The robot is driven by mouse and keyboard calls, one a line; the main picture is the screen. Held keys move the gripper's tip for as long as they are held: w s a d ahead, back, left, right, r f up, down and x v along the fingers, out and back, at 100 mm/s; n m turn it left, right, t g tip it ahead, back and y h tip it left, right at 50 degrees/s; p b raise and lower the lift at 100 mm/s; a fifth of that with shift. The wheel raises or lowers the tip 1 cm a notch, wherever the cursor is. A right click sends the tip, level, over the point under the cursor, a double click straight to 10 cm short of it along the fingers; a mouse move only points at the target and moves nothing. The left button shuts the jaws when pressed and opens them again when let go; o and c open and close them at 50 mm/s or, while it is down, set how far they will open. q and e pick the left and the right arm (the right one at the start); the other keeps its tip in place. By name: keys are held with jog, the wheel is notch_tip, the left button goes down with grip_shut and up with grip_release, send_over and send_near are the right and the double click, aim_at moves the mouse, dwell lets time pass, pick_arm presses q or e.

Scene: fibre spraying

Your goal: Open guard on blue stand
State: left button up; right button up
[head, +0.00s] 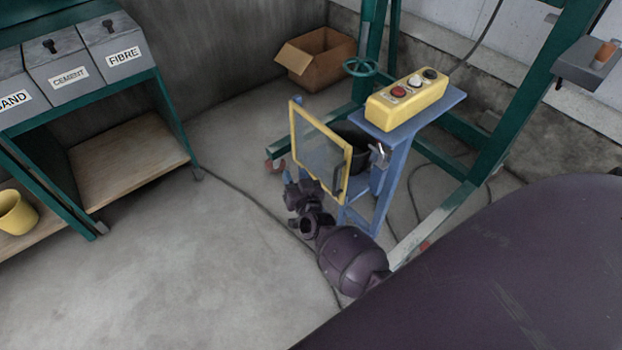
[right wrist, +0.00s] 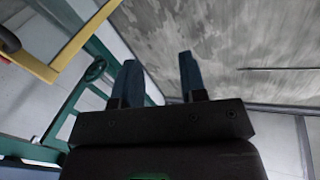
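The guard is a clear panel in a yellow frame (head: 347,178), standing upright at the left side of the blue stand (head: 396,165). A dark handle (head: 338,178) shows near its lower right edge. I cannot tell how far the guard is swung. Part of the yellow frame also shows at upper left in the right wrist view (right wrist: 40,66). My right gripper (head: 298,187) is by the guard's lower left part. In the right wrist view its two blue fingers (right wrist: 158,75) are apart with nothing between them. My left gripper is not in view.
A black bucket (head: 357,153) sits behind the guard. A yellow button box (head: 407,98) is on the stand's top. Green frame posts (head: 525,90) and a handwheel (head: 360,67) stand close by. A cardboard box (head: 318,60) is behind. Floor at left is clear except a cable.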

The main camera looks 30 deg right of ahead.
pick_arm(q)
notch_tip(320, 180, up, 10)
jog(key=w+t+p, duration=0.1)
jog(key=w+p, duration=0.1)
jog(key=p, duration=0.3)
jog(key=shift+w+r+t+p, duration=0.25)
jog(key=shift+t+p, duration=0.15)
pick_arm(e)
jog(key=s+a+r+n+g+y, duration=0.1)
jog(key=s+r+n+y, duration=0.4)
jog(key=s+r, duration=0.5)
jog(key=shift+s+a+r+g, duration=0.2)
jog(key=shift+a+r+g, duration=0.1)
jog(key=shift+a, duration=0.6)
jog(key=shift+f, duration=0.15)
